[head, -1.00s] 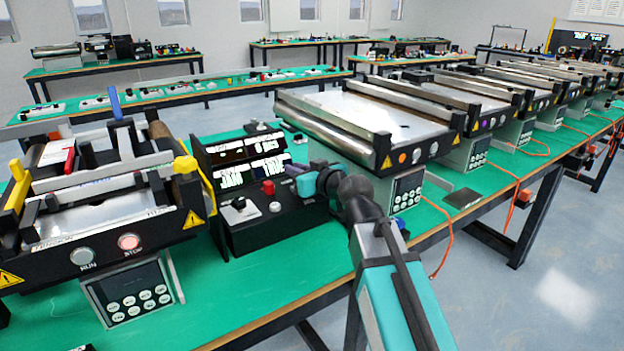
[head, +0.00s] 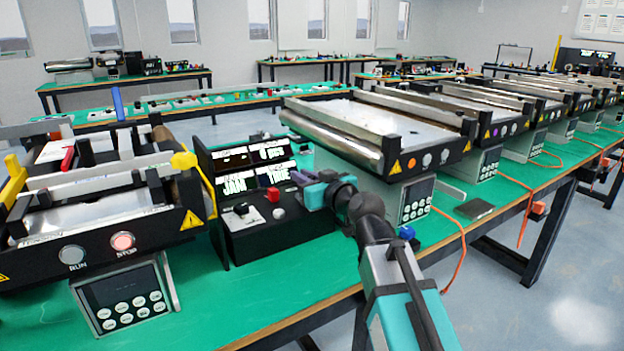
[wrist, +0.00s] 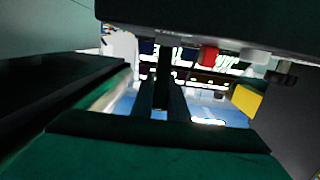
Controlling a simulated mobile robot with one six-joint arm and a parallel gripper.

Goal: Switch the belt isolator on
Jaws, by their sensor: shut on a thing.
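A black control box (head: 270,236) stands on the green bench between two mini conveyors. Its sloped top has a dark knob on a pale plate (head: 240,210), a red button (head: 272,195) and a small white button (head: 278,213). I cannot tell which control is the belt isolator. My gripper (head: 300,194) is at the right end of the box, pointing left. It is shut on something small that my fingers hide. In the wrist view, my dark fingers (wrist: 165,88) reach up toward the box, close to a red control (wrist: 207,56) and a white one (wrist: 253,57).
The display behind the box (head: 252,170) reads JAM TRUE. The left conveyor (head: 95,225) has RUN and STOP buttons, the STOP one lit reddish. A larger conveyor (head: 375,135) and its keypad (head: 416,201) stand close to my arm. A blue part (head: 406,232) sits nearby.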

